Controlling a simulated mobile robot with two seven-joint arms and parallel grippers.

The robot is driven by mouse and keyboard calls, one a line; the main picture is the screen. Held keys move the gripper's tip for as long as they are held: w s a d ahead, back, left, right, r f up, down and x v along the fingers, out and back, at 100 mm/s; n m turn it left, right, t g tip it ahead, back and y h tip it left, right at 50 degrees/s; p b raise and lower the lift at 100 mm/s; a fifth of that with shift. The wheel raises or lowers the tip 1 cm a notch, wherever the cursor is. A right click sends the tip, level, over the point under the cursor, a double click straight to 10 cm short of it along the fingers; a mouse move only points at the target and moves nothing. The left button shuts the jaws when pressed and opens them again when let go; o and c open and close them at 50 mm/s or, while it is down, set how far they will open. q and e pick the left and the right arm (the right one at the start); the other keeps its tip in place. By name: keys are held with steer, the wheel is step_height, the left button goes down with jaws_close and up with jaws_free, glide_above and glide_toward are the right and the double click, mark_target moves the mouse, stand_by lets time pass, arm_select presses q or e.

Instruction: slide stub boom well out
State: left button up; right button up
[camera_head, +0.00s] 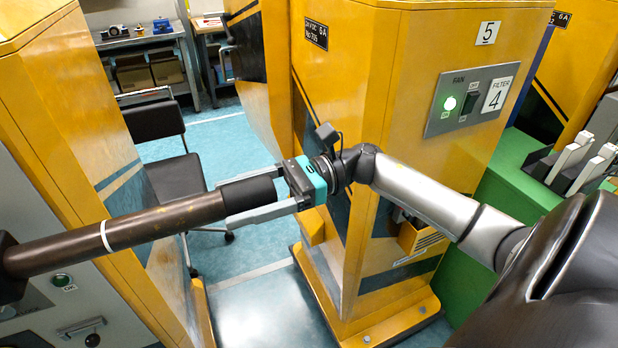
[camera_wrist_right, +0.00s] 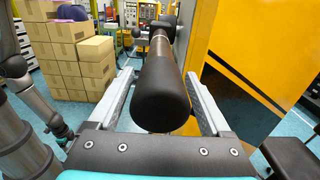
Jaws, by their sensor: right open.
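The stub boom (camera_head: 165,218) is a dark brown round bar with a white ring and a black end grip (camera_head: 248,194). It comes in from the left, out of a dark mount (camera_head: 10,268) on the left cabinet, and lies nearly level across the gap. My right gripper (camera_head: 226,206) is open, with one finger on either side of the black end. In the right wrist view the black end (camera_wrist_right: 160,98) shows between the two fingers, with a visible gap on each side.
A yellow cabinet (camera_head: 345,100) with a fan panel (camera_head: 470,99) stands behind my right arm. A black chair (camera_head: 175,178) stands behind the boom. Stacked cardboard boxes (camera_wrist_right: 75,60) show in the right wrist view.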

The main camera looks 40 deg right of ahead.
steer(key=b+v, duration=0.3)
steer(key=v, duration=1)
steer(key=shift+d, duration=0.35)
steer(key=shift+s, duration=0.1)
